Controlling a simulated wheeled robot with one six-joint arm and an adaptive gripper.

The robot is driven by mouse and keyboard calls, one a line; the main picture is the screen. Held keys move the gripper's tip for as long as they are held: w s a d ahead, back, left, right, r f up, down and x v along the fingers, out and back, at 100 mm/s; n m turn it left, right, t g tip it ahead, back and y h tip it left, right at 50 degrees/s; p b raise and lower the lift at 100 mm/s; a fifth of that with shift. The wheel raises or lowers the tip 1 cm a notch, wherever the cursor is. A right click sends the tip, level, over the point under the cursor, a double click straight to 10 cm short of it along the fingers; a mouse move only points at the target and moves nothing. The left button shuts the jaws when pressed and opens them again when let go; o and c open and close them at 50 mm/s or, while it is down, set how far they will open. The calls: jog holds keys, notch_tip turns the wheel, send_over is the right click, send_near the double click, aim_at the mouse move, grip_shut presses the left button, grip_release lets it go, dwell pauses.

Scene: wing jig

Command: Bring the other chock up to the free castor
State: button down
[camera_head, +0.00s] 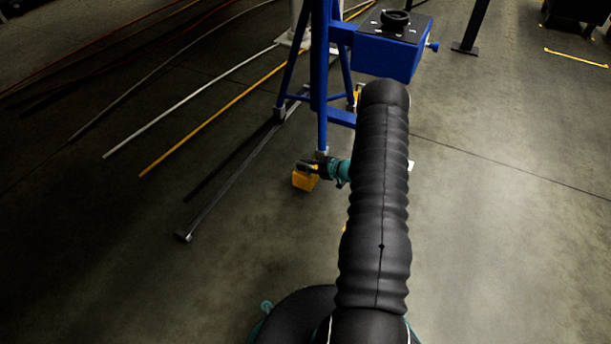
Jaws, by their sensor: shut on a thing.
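A yellow chock (303,181) is at the end of my gripper (308,168), low over or on the floor. My gripper is shut on it; whether the chock touches the floor I cannot tell. The chock is just below and left of the foot of the near blue leg, where a small castor (321,154) shows in part. The gap between chock and castor is unclear. A bit of yellow (358,92) shows farther back beside my arm, mostly hidden; I cannot tell if it is the other chock.
The blue stand (323,80) carries a blue box (393,48) with a black knob. A grey bar (228,180) lies on the floor at left, ending near the stand. Yellow and white cables (213,110) cross the floor. Open floor (510,230) lies at right. My arm hides the middle.

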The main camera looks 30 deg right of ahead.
aim_at(309, 174)
jog(key=shift+f+b, duration=0.4)
jog(key=shift+f, duration=1.9)
jog(key=c, duration=1.1)
grip_release()
jog(key=shift+f, duration=0.1)
jog(key=shift+c, duration=0.2)
jog(key=shift+s+d, duration=0.1)
